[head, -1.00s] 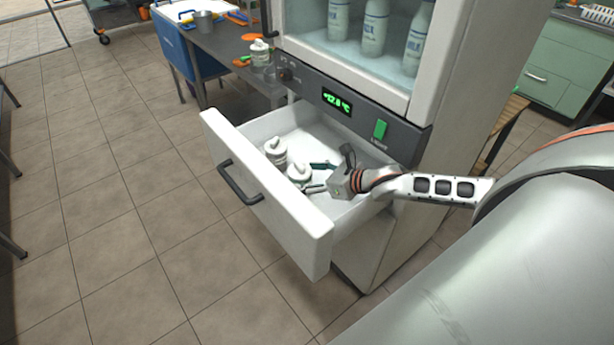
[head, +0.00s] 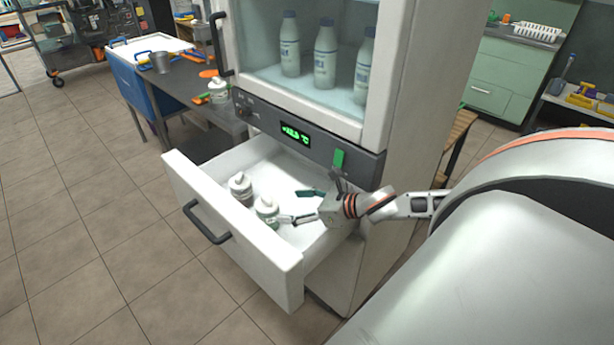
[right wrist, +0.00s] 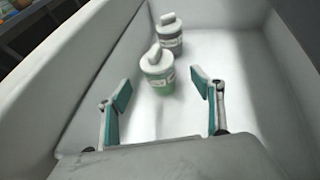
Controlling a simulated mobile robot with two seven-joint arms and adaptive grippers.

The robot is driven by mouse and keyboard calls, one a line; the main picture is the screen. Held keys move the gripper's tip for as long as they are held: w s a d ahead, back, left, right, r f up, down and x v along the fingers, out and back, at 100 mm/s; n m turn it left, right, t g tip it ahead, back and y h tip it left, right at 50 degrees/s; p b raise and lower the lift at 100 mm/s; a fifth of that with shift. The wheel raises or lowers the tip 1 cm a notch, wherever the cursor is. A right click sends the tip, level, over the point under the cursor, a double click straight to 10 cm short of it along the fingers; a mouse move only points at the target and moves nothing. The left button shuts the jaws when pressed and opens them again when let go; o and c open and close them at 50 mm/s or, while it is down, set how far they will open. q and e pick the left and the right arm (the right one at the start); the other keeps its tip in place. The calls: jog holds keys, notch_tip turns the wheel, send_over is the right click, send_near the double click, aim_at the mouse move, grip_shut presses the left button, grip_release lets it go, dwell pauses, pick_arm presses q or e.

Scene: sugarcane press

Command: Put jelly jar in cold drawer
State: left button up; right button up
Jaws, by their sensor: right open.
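The cold drawer (head: 285,262) is pulled open under the glass-fronted cooler. Two white-lidded jars stand upright inside: a greenish jar (head: 267,211) nearer my gripper and a grey-looking jar (head: 240,188) beside it. In the right wrist view the green jar (right wrist: 157,75) is just beyond my fingertips, with the grey jar (right wrist: 169,35) behind it. My right gripper (head: 296,207) is open and empty, low in the drawer. Its teal fingertips (right wrist: 162,88) are spread and appear apart from the green jar. I cannot tell which jar holds jelly. My left gripper is not in view.
Milk bottles (head: 325,52) stand in the cooler above a panel with a green display (head: 296,134). Another white-lidded jar (head: 219,91) is on the dark table (head: 185,82) behind. The drawer's right part is clear, and tiled floor is free at left.

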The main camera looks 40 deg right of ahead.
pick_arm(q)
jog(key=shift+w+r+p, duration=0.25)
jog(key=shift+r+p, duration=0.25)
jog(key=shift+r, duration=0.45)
pick_arm(e)
jog(key=shift+v, duration=2.05)
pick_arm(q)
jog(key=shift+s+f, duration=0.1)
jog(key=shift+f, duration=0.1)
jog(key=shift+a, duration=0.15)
pick_arm(e)
jog(key=shift+a, duration=0.15)
